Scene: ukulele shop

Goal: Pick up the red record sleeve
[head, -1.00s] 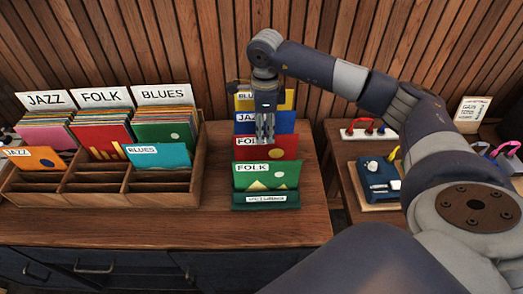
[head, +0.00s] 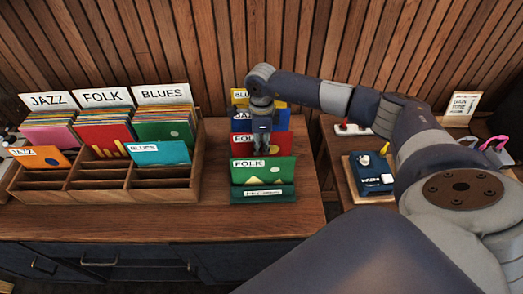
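The red record sleeve (head: 282,145) stands in a green rack (head: 262,194) on the wooden counter, between a blue sleeve (head: 276,122) behind and a green FOLK sleeve (head: 278,170) in front. A white label, partly hidden, runs along its top. My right gripper (head: 262,150) points down over the rack, its fingertips in front of or at the red sleeve's upper middle. It hides part of the red and blue sleeves. I cannot tell whether its fingers touch or grip the sleeve. My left gripper is not in view.
A wooden divided crate (head: 100,200) with JAZZ, FOLK and BLUES sleeves stands to the left. A yellow sleeve (head: 277,96) is at the rack's back. A blue device (head: 371,178) sits on a side table to the right. The counter front is clear.

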